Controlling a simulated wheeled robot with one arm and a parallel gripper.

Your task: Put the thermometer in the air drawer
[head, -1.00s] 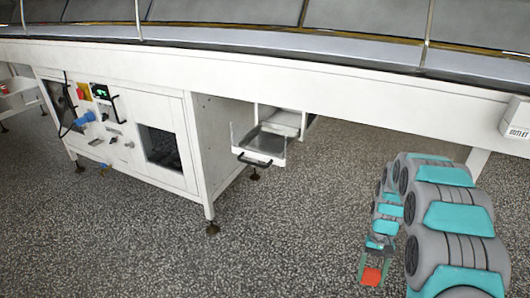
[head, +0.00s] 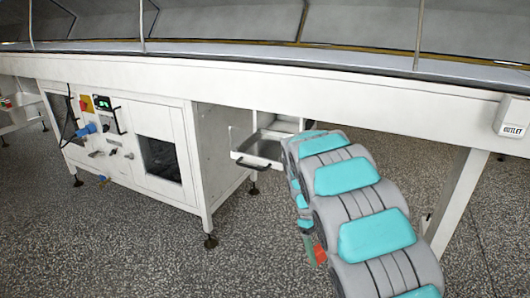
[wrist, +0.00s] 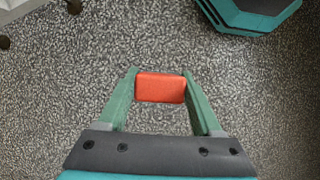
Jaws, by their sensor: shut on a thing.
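An orange-red block-shaped thing, which I take to be the thermometer (wrist: 161,88), is held between the two green fingers of my gripper (wrist: 160,90) in the wrist view. It also shows in the head view (head: 320,254), partly hidden by my arm. My gripper (head: 313,250) is shut on it over the speckled floor, lower than the drawer and to its right. The air drawer (head: 262,149) is a pale open tray with a dark front handle, pulled out under the machine's long white beam. My arm hides its right side.
A white cabinet (head: 205,150) with switches, a green display and a dark window stands left of the drawer. The white beam (head: 380,92) runs overhead, with an outlet box (head: 513,117) and a support leg at right. The floor before the drawer is clear.

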